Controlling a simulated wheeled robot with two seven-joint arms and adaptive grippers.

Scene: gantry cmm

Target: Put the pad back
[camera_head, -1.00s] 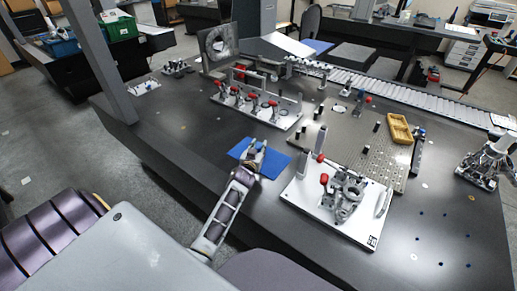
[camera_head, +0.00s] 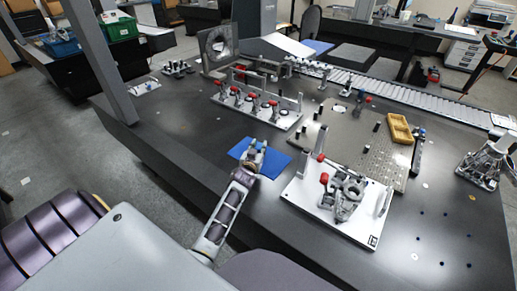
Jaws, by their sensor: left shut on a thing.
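A flat blue pad (camera_head: 279,158) lies on the dark table near its front edge, left of the white fixture plate. My left gripper (camera_head: 255,146) is over the middle of this pad, pointing away from me. The gripper and wrist hide the middle of the pad. My right gripper is not in view.
A white plate (camera_head: 309,207) with a clamped metal part stands close on the right. A long fixture with red-tipped clamps (camera_head: 257,106) is behind. The table left of the blue pad is clear.

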